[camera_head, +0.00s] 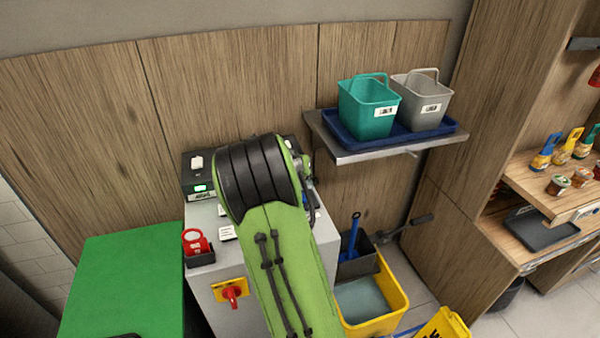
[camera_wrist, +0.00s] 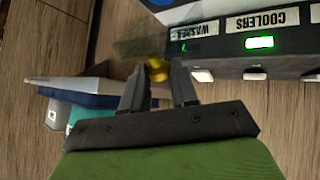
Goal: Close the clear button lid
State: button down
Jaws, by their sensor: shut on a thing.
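In the wrist view, the clear lid (camera_wrist: 143,44) is a see-through, slightly smoky piece at the end of the dark control box (camera_wrist: 222,62). A yellow part (camera_wrist: 157,68) shows beside the lid, between my fingertips. My gripper (camera_wrist: 159,74) has its two dark fingers a small gap apart, shut on the clear lid's edge; the exact contact is hard to make out. The lid appears to stick out from the box, but its angle is unclear. In the head view the control box (camera_head: 193,172) shows at its left end; my arm hides the lid and my gripper.
A wall shelf (camera_head: 345,156) with a blue tray, a green bucket (camera_head: 368,112) and a grey bucket (camera_head: 422,103) is to the right. A red knob (camera_head: 232,292) and a red button (camera_head: 196,242) are on the cabinet. A yellow mop bucket (camera_head: 383,322) stands on the floor.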

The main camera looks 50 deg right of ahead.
jog(key=c, duration=0.9)
grip_release()
jog(key=shift+o, duration=0.2)
jog(key=shift+a+r, duration=0.1)
jog(key=p+v, duration=0.3)
jog(key=v, duration=1.2)
jog(key=shift+a+r, duration=0.15)
jog(key=shift+a, duration=0.1)
jog(key=shift+c, duration=0.2)
